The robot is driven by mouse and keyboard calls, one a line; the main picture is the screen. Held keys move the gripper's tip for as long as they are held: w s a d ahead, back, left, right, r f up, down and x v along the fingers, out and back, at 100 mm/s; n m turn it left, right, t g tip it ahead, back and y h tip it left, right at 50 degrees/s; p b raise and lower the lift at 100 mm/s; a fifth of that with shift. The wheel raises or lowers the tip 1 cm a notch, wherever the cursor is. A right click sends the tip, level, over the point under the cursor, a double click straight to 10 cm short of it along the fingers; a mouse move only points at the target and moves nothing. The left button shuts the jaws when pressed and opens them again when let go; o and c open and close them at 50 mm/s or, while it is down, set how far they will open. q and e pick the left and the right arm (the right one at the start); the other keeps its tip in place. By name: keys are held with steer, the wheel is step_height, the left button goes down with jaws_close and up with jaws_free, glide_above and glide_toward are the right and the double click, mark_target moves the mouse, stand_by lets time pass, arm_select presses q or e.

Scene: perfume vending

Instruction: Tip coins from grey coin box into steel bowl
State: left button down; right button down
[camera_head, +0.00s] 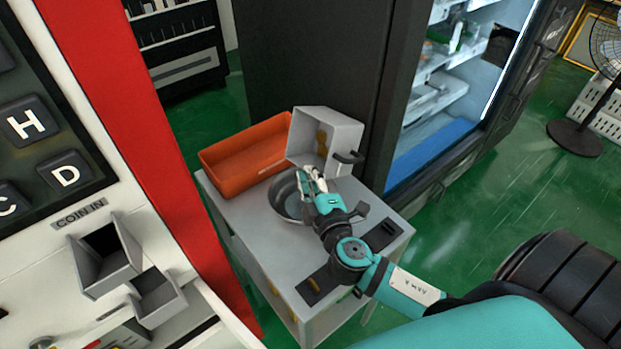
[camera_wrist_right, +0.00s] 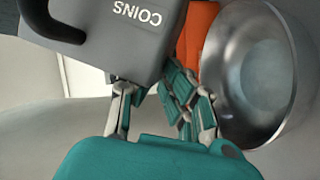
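The grey coin box (camera_head: 345,132) is tipped on its side above the back of the small grey table, its open mouth facing left in the head view. Gold coins (camera_head: 322,138) show inside it. The steel bowl (camera_head: 283,199) stands below and left of the box; it also shows in the right wrist view (camera_wrist_right: 262,75). My right gripper (camera_head: 309,178) is at the box's lower rim, above the bowl. In the right wrist view its fingers (camera_wrist_right: 155,100) are on either side of the box's corner, under the COINS label, and appear shut on it. Their contact is partly hidden. My left gripper is out of view.
An orange tray (camera_head: 222,178) stands behind the bowl on the grey table (camera_head: 262,258). The red and white coin machine (camera_head: 185,215) rises close on the left. An open lit fridge (camera_head: 440,145) stands behind at right. Green floor (camera_head: 480,225) is free at right.

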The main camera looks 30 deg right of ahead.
steer(key=shift+f+n+t+b, duration=0.5)
steer(key=shift+f+n+b, duration=0.3)
steer(key=shift+n+b, duration=0.4)
steer(key=shift+f+n+t+y+b, duration=0.15)
steer(key=shift+f+n+t+b, duration=0.25)
steer(key=shift+n+b, duration=0.85)
steer(key=shift+f+n+t+y+b, duration=0.1)
steer(key=shift+f+n+t+b, duration=0.25)
steer(key=shift+n+b, duration=0.85)
steer(key=shift+f+n+t+y+b, duration=0.2)
steer(key=shift+n+t+b, duration=0.5)
steer(key=shift+n, duration=0.85)
steer(key=shift+f+g, duration=0.1)
steer(key=shift+g, duration=0.15)
